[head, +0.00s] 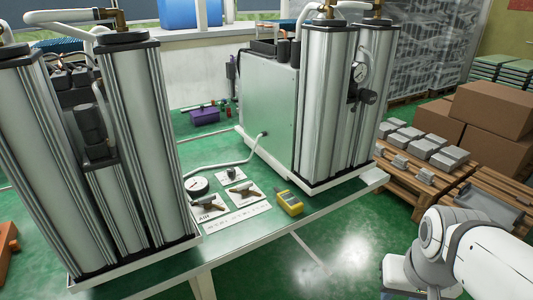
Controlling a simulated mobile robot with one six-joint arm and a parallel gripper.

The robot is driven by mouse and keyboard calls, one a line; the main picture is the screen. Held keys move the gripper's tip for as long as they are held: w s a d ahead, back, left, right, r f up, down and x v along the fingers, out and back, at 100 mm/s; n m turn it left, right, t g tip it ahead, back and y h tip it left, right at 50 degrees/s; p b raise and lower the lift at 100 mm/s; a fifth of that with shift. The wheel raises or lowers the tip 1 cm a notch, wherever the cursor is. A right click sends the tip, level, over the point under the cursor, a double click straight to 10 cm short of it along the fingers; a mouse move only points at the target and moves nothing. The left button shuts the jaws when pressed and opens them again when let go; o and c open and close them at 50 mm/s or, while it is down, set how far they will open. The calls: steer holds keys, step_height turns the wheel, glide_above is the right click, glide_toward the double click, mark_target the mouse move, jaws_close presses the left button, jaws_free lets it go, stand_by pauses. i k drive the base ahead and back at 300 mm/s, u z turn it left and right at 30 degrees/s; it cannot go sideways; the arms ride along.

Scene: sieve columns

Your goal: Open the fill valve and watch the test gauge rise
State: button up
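A round gauge with a white face and dark rim (196,185) stands on the green bench between the two column units. Its needle is too small to read. Beside it, a valve with a brown lever on a white labelled card (208,207) lies near the left unit. A second similar lever valve (245,190) sits on another card to its right. I cannot tell which is the fill valve, or whether either is open. My gripper is not in view; only white and grey parts of my arm show at the lower right, well apart from the valves.
Tall silver column units stand left (140,150) and right (325,100) of the valves; the right one carries another gauge (360,72). A yellow handheld meter (290,203) lies near the bench's front edge. Pallets with boxes (497,110) stand right. Green floor before the bench is clear.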

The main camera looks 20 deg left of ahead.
mark_target(205, 199)
steer(key=u, duration=0.35)
steer(key=i, duration=0.85)
steer(key=u, duration=0.65)
steer(key=k, duration=0.85)
steer(key=u, duration=0.1)
steer(key=i, duration=1.35)
steer(key=z, duration=0.05)
